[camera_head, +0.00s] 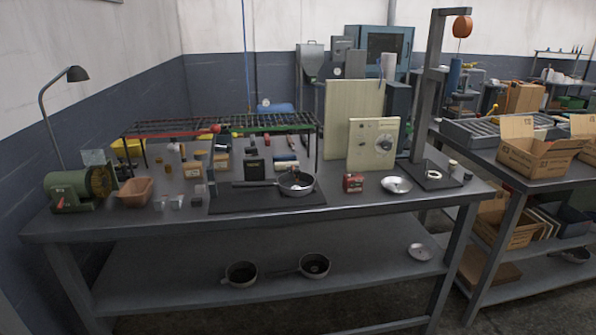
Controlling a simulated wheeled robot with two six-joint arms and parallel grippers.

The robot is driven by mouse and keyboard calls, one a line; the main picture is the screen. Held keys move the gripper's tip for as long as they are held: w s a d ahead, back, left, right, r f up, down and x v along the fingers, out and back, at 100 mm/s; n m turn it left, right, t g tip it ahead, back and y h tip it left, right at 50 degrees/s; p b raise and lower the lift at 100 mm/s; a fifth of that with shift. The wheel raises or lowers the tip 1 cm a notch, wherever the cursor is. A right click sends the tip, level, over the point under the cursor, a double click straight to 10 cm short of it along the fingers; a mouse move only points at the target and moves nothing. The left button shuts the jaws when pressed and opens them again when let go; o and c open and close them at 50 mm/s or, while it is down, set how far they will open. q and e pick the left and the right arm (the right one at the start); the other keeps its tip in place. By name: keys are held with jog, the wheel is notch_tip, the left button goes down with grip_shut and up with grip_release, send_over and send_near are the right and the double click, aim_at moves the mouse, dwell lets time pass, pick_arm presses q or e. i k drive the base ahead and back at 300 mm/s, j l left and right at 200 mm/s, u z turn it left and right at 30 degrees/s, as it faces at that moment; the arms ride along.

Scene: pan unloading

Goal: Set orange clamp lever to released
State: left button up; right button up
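No part that I can tell for certain as the orange clamp lever shows; it may be too small or hidden. A pan (296,189) sits on a dark mat (262,205) on the workbench, its handle (247,184) pointing left. Something small and reddish is in the pan, too small to make out. A small dark upright part (212,190) stands near the handle's left end. A rounded orange part (463,26) is high on a grey upright stand (428,85) at the right. Neither of my grippers is in view.
A wire rack (270,124) spans the bench's back. A green grinder (68,192) stands left, a red box (353,183) and a metal dish (396,184) right. Two pans (240,274) (314,266) are on the lower shelf. The front edge is mostly clear.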

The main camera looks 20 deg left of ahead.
aim_at(296, 173)
jog(key=i+l+u, duration=0.15)
jog(key=i+l, duration=0.15)
jog(key=i+l+u, duration=0.3)
jog(key=i+l, duration=0.2)
jog(key=l, duration=0.25)
jog(key=i+l+u, duration=0.15)
jog(key=l, duration=0.25)
jog(key=i, duration=0.1)
